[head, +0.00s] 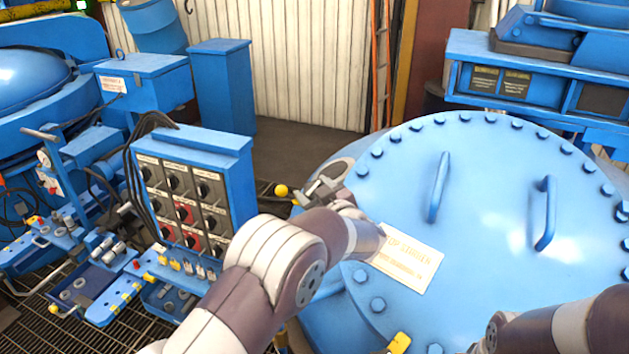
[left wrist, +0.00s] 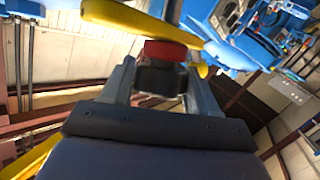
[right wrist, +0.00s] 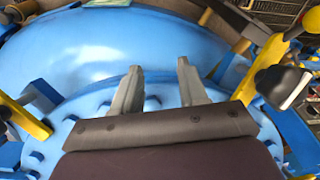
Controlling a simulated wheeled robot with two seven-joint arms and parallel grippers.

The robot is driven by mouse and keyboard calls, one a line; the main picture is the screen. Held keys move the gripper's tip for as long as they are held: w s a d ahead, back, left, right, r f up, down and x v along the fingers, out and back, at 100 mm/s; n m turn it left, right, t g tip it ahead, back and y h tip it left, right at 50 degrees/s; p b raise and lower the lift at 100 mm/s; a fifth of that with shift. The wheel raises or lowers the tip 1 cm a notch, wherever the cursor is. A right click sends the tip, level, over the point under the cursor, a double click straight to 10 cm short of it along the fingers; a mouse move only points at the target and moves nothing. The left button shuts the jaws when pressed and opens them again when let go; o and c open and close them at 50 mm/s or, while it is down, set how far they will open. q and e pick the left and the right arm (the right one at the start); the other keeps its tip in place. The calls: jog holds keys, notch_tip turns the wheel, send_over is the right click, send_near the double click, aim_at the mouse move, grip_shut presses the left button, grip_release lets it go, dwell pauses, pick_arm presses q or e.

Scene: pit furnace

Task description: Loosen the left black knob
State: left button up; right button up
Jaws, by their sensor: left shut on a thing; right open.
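The black knob (left wrist: 160,80) sits between my left fingers in the left wrist view, below a red collar (left wrist: 166,50) and a yellow bar (left wrist: 150,22). My left gripper (left wrist: 158,80) is shut on it. In the head view my left gripper (head: 318,190) is at the left edge of the large blue round lid (head: 480,210); the knob cannot be made out there. My right gripper (right wrist: 160,75) is open and empty over blue metal in the right wrist view. Another black knob-like part (right wrist: 278,82) shows to its right, apart from the fingers.
A blue control box with several dark switches (head: 190,195) stands left of my left arm. The lid carries two blue handles (head: 438,187) and a rim of bolts. Yellow brackets (right wrist: 22,115) flank the right gripper. A yellow ball (head: 281,190) is beside the left gripper.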

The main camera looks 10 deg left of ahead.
pick_arm(q)
jog(key=shift+r+n+g+y+p, duration=0.25)
jog(key=shift+n+g+y+p, duration=0.45)
jog(key=shift+n+g, duration=0.3)
jog(key=o, duration=1)
jog(key=shift+f, duration=0.1)
jog(key=shift+c, duration=0.2)
jog(key=shift+s+d+f, duration=0.1)
jog(key=shift+s+d, duration=0.05)
jog(key=b+v, duration=0.5)
jog(key=v, duration=0.7)
jog(key=shift+b, duration=0.4)
